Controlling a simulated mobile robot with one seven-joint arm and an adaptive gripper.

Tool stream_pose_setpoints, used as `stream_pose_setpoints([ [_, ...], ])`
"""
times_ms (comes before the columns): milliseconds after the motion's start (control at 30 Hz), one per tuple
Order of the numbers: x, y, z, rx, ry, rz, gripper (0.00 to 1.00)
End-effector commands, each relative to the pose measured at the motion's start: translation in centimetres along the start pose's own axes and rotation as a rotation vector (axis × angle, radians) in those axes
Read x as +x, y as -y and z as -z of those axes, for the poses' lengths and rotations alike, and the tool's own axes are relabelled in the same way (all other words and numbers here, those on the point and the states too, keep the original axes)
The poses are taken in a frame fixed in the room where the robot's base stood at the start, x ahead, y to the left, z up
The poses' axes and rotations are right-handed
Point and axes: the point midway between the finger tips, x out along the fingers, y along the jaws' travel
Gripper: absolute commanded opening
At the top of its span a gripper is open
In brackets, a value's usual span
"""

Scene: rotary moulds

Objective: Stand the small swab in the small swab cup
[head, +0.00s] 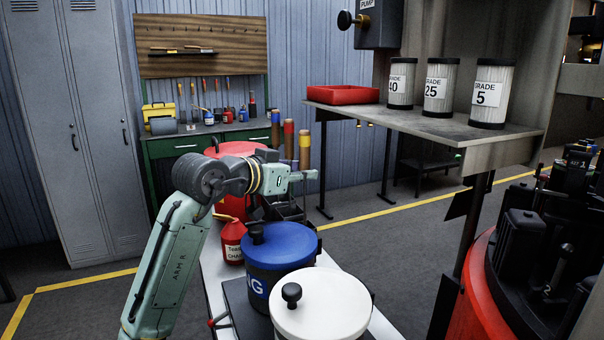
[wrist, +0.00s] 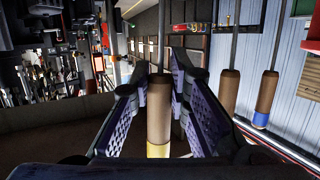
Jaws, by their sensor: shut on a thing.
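Three long swabs with brown handles stand upright near my gripper (head: 304,175) in the head view: one with a blue band (head: 271,124), one with a red band (head: 288,128), one with a yellow band (head: 305,141). In the wrist view my gripper (wrist: 159,85) is shut on the brown handle of the yellow-banded swab (wrist: 158,112), its thin rod running to the top of the picture. The blue-banded swab (wrist: 268,95) and another brown handle (wrist: 230,92) stand apart to the right. I cannot tell which cup is the small one; dark holders (head: 290,211) show below my gripper, partly hidden.
A blue-lidded pot (head: 283,243), a white-lidded pot (head: 322,303) and a red can (head: 232,240) crowd the bench near my arm. A shelf (head: 420,122) with several grade canisters (head: 437,88) and a red tray (head: 342,95) stands to the right. Open floor lies between.

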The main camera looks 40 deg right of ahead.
Motion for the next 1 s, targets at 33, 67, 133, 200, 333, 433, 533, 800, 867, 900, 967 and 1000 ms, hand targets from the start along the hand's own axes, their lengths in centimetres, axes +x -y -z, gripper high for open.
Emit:
stream_pose_setpoints([
  [33, -0.01, 0.0, 0.0, 0.0, -0.001, 0.0, 0.0],
  [67, 0.0, 0.0, -0.02, 0.0, -0.001, 0.0, 0.0],
  [133, 0.02, -0.01, -0.1, 0.0, -0.001, 0.0, 0.0],
  [200, 0.04, -0.02, -0.2, 0.0, -0.001, 0.0, 0.0],
  [333, 0.09, -0.02, -0.39, 0.0, -0.001, 0.0, 0.0],
  [433, 0.12, -0.03, -0.54, 0.0, -0.001, 0.0, 0.0],
  [533, 0.16, -0.03, -0.69, 0.0, -0.001, 0.0, 0.0],
  [800, 0.19, -0.03, -0.8, 0.0, -0.001, 0.0, 0.27],
  [867, 0.19, -0.02, -0.81, 0.0, -0.001, 0.0, 0.31],
  [900, 0.19, -0.02, -0.81, 0.0, 0.0, 0.0, 0.33],
  [967, 0.19, -0.02, -0.81, 0.0, 0.0, 0.0, 0.37],
  [1000, 0.19, -0.02, -0.81, 0.0, 0.0, 0.0, 0.4],
])
